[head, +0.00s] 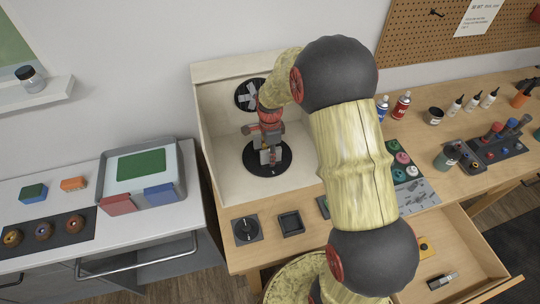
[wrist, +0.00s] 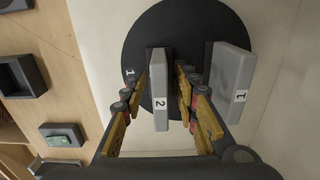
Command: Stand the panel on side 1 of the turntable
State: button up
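The black round turntable (wrist: 195,25) lies flat in a pale open-topped booth, with a "1" mark (wrist: 130,73) on its left part in the wrist view. A grey panel marked 2 (wrist: 158,85) is between my gripper's fingers (wrist: 162,75), near that mark. The fingertips are close to both its sides; whether they touch it is unclear. A second grey panel marked 1 (wrist: 232,80) is to the right of my fingers, over the disc's right part. In the head view my gripper (head: 268,148) points down over the turntable (head: 284,163). The panels' bottom edges are hidden.
The booth's back and side walls (head: 219,125) stand close to the turntable. An open drawer (head: 455,249) juts out at the lower right. A white counter stands at the left.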

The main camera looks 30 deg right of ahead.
jog(key=shift+r, duration=0.15)
notch_tip(320, 180, up, 12)
jog(key=shift+r+p, duration=0.1)
jog(key=shift+p, duration=0.8)
jog(key=s+a+r+n+t, duration=0.1)
jog(key=s+a+r+n, duration=0.2)
jog(key=s+r+n, duration=0.3)
jog(key=s+a+r+n+t, duration=0.2)
jog(key=s+a+r+n, duration=0.25)
jog(key=r, duration=0.35)
jog(key=s+a+r+n+t, duration=0.1)
jog(key=s+n, duration=0.4)
jog(key=s, duration=0.2)
jog(key=s+a+r+n+t, duration=0.1)
jog(key=s+a+r+n, duration=0.1)
jog(key=s+n, duration=0.2)
jog(key=s, duration=0.3)
jog(key=shift+a+r+n+t, duration=0.2)
jog(key=shift+r+n+t, duration=0.1)
jog(key=shift+n, duration=0.05)
notch_tip(320, 180, down, 6)
jog(key=b, duration=0.6)
jog(key=shift+w+r, duration=0.1)
